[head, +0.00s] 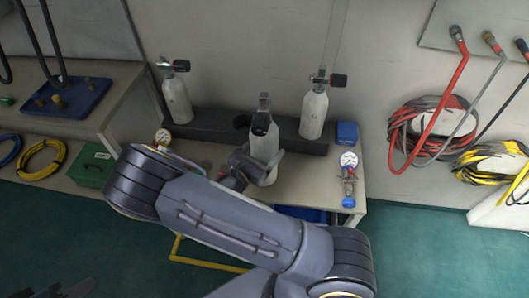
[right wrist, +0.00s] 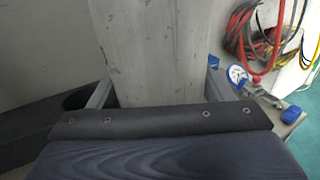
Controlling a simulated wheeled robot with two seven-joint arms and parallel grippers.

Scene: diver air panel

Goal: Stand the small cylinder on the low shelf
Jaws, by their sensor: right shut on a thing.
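A small pale grey cylinder (head: 265,146) with a dark valve stands upright in the middle of the bench area, in front of a dark rack. My right gripper (head: 258,172) is shut on its body. In the right wrist view the cylinder (right wrist: 160,50) fills the space between the two fingers (right wrist: 160,92). A lower shelf (head: 62,178) shows under the left bench, holding coiled hoses and a green box.
Two similar cylinders stand at the dark rack (head: 215,133), one left (head: 177,100) and one right (head: 314,112). Gauges (head: 163,138) (head: 348,162) and a blue box (head: 346,133) lie on the bench (head: 352,190). Red hoses (head: 425,130) hang at right.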

